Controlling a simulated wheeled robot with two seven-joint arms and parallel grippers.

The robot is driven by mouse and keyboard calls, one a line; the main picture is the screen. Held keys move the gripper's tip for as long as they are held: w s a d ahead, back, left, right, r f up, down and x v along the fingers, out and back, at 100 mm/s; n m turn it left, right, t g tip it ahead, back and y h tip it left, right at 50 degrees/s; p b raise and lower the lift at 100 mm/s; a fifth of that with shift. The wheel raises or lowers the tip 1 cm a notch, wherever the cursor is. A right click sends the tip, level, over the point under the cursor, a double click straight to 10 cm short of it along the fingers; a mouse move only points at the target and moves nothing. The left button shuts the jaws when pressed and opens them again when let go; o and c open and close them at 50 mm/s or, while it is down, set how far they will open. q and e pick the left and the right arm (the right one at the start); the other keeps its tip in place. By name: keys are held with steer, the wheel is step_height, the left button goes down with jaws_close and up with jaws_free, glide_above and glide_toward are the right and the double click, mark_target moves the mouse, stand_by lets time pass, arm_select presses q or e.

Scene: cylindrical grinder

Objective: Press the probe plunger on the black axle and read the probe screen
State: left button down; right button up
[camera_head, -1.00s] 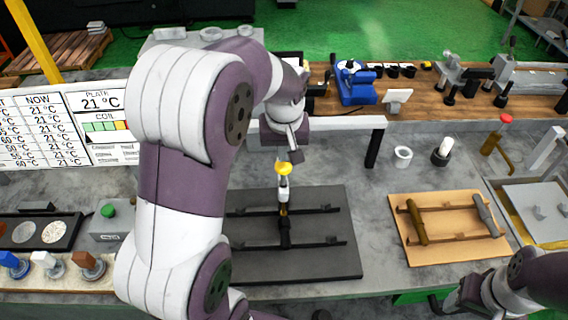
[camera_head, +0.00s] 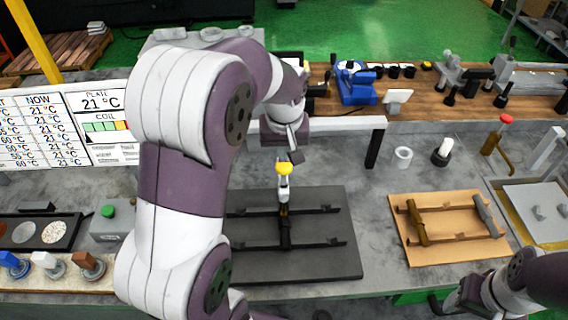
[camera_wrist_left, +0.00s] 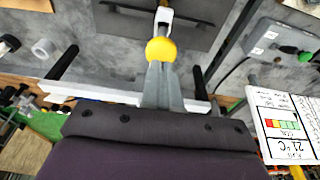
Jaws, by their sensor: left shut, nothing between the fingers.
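The probe (camera_head: 283,188) stands upright with a white body and a round yellow plunger cap (camera_head: 284,168). Its foot is at the black axle (camera_head: 286,235), which lies on the dark plate (camera_head: 330,268). My left gripper (camera_head: 296,156) is shut and empty, just above and behind the yellow cap. In the left wrist view the cap (camera_wrist_left: 161,50) overlaps the tips of the shut fingers (camera_wrist_left: 161,75); I cannot tell whether they touch. No reading on the probe screen is legible. My right gripper (camera_head: 445,304) is partly in view at the lower right, away from the probe.
A tan board (camera_head: 455,250) with a bronze and a grey part lies to the right. A white bar on black posts (camera_head: 373,148) stands behind the plate. A grey box with a green button (camera_head: 108,220) and a temperature board (camera_head: 100,110) are at the left.

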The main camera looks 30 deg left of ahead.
mark_target(283, 166)
arm_select(q)
steer(key=shift+f+b, duration=1.95)
steer(key=shift+f, duration=0.75)
stand_by(0.8)
step_height(283, 166, up, 8)
steer(key=p, duration=0.7)
steer(key=shift+r, duration=0.2)
steer(key=shift+f, duration=0.1)
steer(key=s+d+f+m+h, duration=0.1)
steer(key=s+d+f+m, duration=0.15)
steer(key=s+d, duration=0.2)
steer(key=s+d+f+m, duration=0.2)
steer(key=s+d+m, duration=0.15)
steer(key=s, duration=0.25)
steer(key=s+f+b, duration=0.3)
steer(key=f+b, duration=1)
steer(key=f, duration=0.1)
steer(key=shift+f+m, duration=0.15)
steer(key=shift+m, duration=0.15)
stand_by(0.4)
